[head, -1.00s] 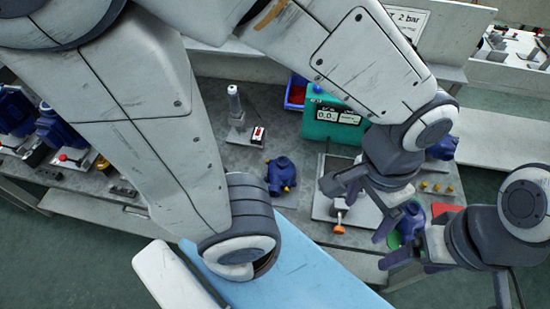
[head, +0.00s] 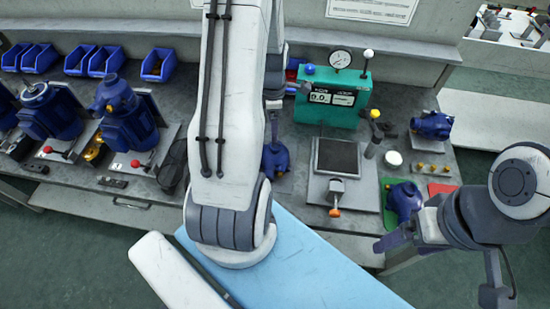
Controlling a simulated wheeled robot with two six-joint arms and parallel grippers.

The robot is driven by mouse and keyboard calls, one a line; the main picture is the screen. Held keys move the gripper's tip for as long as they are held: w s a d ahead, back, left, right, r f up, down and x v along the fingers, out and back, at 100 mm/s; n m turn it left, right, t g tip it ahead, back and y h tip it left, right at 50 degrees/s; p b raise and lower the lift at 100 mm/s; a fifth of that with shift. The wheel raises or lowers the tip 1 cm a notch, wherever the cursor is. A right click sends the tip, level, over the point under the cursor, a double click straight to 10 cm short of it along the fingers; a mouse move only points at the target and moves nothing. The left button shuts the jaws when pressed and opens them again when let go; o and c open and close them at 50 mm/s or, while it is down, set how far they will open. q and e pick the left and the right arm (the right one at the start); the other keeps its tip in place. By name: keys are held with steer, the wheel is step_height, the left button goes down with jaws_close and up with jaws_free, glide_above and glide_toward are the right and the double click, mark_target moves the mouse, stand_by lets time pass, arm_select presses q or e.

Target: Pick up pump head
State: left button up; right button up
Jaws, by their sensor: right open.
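Several dark blue pump-head-like parts are on the bench. One (head: 403,200) sits on a green mat (head: 388,222) at the front right. One (head: 433,126) lies further back at the right. One (head: 276,160) stands near the middle, partly hidden by my left arm. I cannot tell which one the task means.
A green gauge box (head: 330,101) stands at the back. A square dark-topped plate (head: 337,157) with an orange-tipped clamp is before it. A red mat (head: 441,190) and brass fittings (head: 430,168) are at the right. Blue motor pumps (head: 128,118) and blue bins (head: 158,66) are at the left.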

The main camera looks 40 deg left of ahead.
mark_target(275, 145)
arm_select(q)
steer(key=f, duration=0.7)
steer(key=shift+w+d+f+p, duration=0.2)
steer(key=shift+d+f+p, duration=0.05)
steer(key=shift+d+p, duration=0.15)
steer(key=shift+a, duration=0.1)
jaws_close()
